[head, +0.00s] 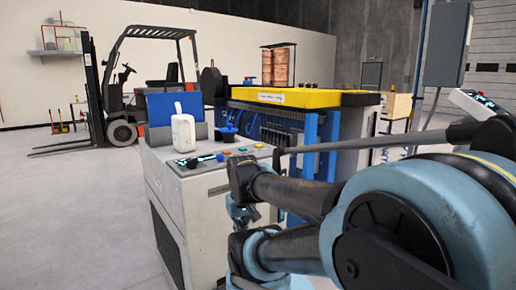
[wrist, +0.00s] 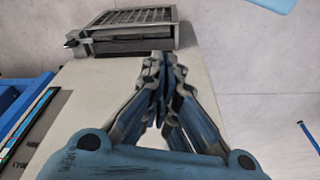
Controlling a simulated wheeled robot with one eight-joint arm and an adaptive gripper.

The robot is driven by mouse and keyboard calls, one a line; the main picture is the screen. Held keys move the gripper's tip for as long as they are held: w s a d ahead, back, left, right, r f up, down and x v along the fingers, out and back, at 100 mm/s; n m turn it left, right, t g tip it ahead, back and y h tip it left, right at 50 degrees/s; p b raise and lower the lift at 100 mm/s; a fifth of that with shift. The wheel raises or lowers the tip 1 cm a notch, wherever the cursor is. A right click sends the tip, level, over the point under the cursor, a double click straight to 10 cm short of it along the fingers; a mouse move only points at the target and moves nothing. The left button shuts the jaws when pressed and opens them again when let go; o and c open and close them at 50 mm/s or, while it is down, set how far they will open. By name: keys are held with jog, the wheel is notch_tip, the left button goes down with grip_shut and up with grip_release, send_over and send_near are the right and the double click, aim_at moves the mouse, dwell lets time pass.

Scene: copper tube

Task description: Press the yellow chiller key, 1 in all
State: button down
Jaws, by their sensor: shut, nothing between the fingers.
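The white chiller cabinet (head: 166,195) stands left of my arm in the head view, with a control panel on its top. My gripper (head: 241,214) is low beside the cabinet's right part, below the panel top, and is partly hidden by my arm. In the wrist view my gripper (wrist: 163,62) is shut and empty, its fingertips together over a pale surface. No yellow key shows in the wrist view.
A forklift (head: 130,90) is at back left. The floor at left is clear. A dark grille (wrist: 130,17) shows in the wrist view.

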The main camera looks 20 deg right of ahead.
dwell(0.8)
jog(key=w+d+r+m+t+y, duration=0.25)
jog(key=w+d+r+m, duration=0.25)
jog(key=w+d+r, duration=1.35)
jog(key=s+d+r+m+t+h, duration=0.1)
jog(key=d+r, duration=0.3)
jog(key=d, duration=0.6)
jog(key=s+d+r+m+t, duration=0.1)
jog(key=d+r, duration=0.3)
jog(key=d, duration=0.7)
jog(key=s+d+r+m+t+h, duration=0.1)
jog(key=d+r, duration=0.3)
jog(key=d, duration=0.7)
jog(key=shift+s+r+m+t+h, duration=0.15)
jog(key=shift+s+m+t+h, duration=0.2)
jog(key=shift+m+t, duration=0.4)
